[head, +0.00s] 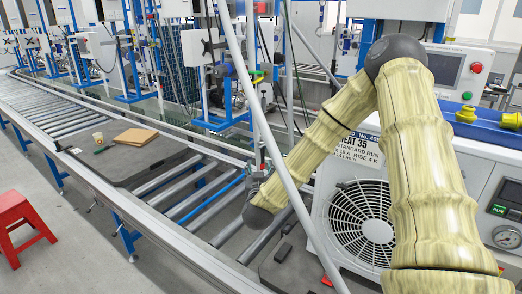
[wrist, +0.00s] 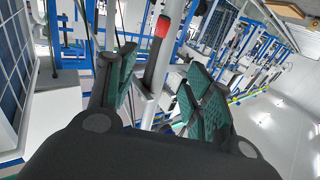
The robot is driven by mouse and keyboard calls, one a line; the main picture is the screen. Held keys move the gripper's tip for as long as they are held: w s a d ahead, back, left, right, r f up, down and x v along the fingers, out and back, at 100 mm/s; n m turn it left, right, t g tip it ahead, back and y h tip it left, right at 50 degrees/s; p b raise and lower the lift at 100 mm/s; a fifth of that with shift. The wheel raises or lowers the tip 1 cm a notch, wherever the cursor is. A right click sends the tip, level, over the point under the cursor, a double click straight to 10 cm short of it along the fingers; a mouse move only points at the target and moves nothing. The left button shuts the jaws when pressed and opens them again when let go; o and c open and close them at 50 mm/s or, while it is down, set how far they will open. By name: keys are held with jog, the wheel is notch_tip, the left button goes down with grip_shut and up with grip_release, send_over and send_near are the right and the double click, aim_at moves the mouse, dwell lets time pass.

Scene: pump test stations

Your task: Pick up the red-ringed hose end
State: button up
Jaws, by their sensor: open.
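The red-ringed hose end (wrist: 161,27) shows in the wrist view as a dark, upright tube with a red band near its top. It appears beside a pale upright post with a light bracket around its lower part. My gripper (wrist: 160,70) is open, its green-padded fingers to either side of the hose end in the picture. I see no finger touching it, and I cannot tell how far beyond the fingertips it stands. In the head view my dark wrist is low in the middle, and the hose end cannot be made out there.
A roller conveyor (head: 182,183) runs along the left with a brown board (head: 135,137) on a dark tray. A white unit with a fan (head: 362,228) stands right, beneath my arm. A pale slanting pole (head: 250,95) crosses close by. A red stool (head: 20,222) stands at left.

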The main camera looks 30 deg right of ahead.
aim_at(260, 157)
jog(key=p+x, duration=0.1)
jog(key=x, duration=0.3)
jog(key=shift+w+d, duration=0.15)
jog(key=shift+w, duration=0.05)
jog(key=shift+w+d+r+p, duration=0.15)
jog(key=shift+w+d+p, duration=0.2)
jog(key=shift+p, duration=0.3)
jog(key=shift+p+x, duration=1)
jog(key=shift+x, duration=1.05)
jog(key=shift+c, duration=0.2)
jog(key=c, duration=1)
grip_shut()
